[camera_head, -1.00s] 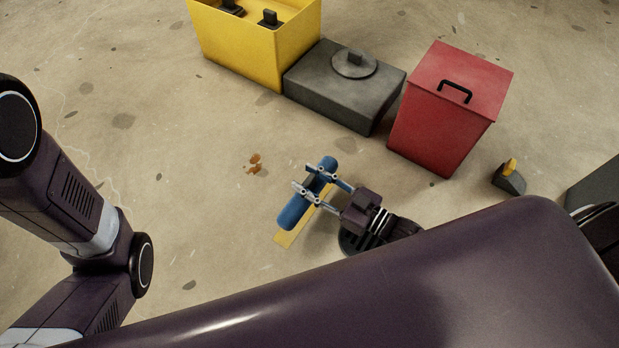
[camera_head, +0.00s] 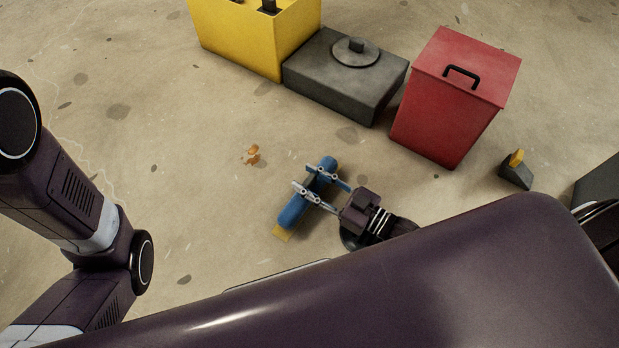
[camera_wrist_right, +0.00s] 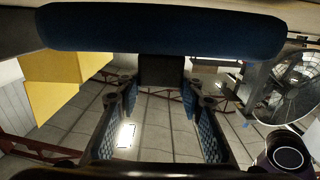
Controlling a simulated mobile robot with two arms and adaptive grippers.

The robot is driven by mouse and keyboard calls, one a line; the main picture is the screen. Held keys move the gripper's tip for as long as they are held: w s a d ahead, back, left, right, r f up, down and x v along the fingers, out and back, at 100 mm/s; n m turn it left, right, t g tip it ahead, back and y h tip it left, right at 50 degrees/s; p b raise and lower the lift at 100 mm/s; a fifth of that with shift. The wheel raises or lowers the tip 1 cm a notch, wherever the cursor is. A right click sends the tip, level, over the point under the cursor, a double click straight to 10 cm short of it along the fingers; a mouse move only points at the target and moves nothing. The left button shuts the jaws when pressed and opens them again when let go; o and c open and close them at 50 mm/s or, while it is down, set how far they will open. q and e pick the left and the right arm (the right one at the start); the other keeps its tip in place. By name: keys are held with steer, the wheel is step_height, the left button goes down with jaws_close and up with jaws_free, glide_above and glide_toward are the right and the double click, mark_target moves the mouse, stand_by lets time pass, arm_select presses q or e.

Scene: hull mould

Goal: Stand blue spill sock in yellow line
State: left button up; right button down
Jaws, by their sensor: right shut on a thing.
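The blue spill sock (camera_head: 294,212) is a blue cylinder lying slantwise over the yellow line (camera_head: 281,233). Only a short piece of the line shows past the sock's lower left end; the sock hides the rest. My right gripper (camera_head: 318,184) reaches in from the right and is shut on the sock near its middle and upper part. In the right wrist view the sock (camera_wrist_right: 160,29) spans the top, across the jaws. I cannot tell whether it touches the floor. My left arm shows at the left, but its gripper is out of view.
A yellow bin (camera_head: 245,42), a grey box with a round lid (camera_head: 330,85) and a red box with a black handle (camera_head: 450,105) stand behind. A small grey wedge with a yellow top (camera_head: 515,172) is at right. Orange scraps (camera_head: 253,154) lie left of the sock.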

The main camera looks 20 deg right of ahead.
steer(key=c, duration=1.2)
jaws_free()
steer(key=shift+f, duration=0.15)
steer(key=shift+c, duration=0.2)
steer(key=v, duration=0.7)
steer(key=shift+s+d, duration=0.15)
steer(key=shift+s, duration=0.1)
